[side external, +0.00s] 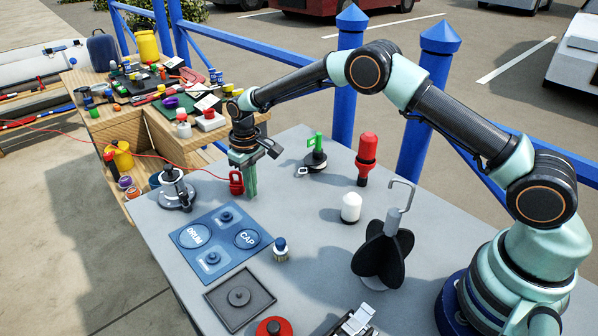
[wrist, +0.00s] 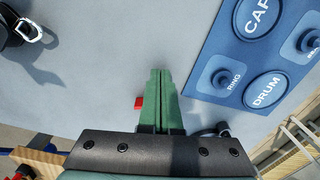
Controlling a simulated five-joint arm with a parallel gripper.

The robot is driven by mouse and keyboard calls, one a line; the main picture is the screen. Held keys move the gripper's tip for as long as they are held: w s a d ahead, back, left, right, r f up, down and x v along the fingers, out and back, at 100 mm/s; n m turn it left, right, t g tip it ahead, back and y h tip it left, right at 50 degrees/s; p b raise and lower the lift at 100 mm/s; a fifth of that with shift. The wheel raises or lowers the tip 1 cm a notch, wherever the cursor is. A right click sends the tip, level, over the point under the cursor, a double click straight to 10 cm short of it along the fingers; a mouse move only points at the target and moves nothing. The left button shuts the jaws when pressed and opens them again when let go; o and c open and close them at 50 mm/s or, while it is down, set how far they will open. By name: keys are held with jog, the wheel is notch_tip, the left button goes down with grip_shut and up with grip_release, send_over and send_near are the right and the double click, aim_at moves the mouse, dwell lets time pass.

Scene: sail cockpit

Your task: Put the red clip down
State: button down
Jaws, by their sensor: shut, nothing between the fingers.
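The red clip (side external: 236,183) is at the far left edge of the grey table (side external: 310,235), with a thin red cord running off to the left from it. My gripper (side external: 251,193) points down just right of the clip, its green fingers together with nothing between them. In the wrist view the closed fingers (wrist: 158,72) are in the middle, and a small red part of the clip (wrist: 138,103) shows at their left side, mostly hidden behind them. I cannot tell whether the fingers touch the clip.
A blue mat (side external: 207,264) marked DRUM and CAP lies in front of the gripper. A metal winch (side external: 175,190) stands left of it; a black block with a green top (side external: 315,160) stands right. A red canister (side external: 366,160) and white cylinder (side external: 351,207) stand further right.

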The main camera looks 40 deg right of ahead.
jog(key=shift+s+d, duration=0.15)
jog(key=shift+s, duration=0.65)
jog(key=s+d+r+t, duration=0.1)
jog(key=s+d+r, duration=0.15)
jog(key=r, duration=0.55)
jog(key=s+d+r+m+t, duration=0.1)
jog(key=s+r, duration=0.2)
jog(key=r, duration=0.5)
jog(key=s+d+r, duration=0.2)
jog(key=s+r, duration=0.1)
jog(key=r, duration=0.4)
jog(key=s+d+t, duration=0.1)
jog(key=s+d, duration=0.1)
jog(key=s, duration=0.5)
jog(key=s+d+r+m+t, duration=0.1)
jog(key=s+d+t, duration=0.1)
jog(key=s, duration=0.6)
jog(key=shift+s+d+t, duration=0.3)
jog(key=shift+d, duration=0.2)
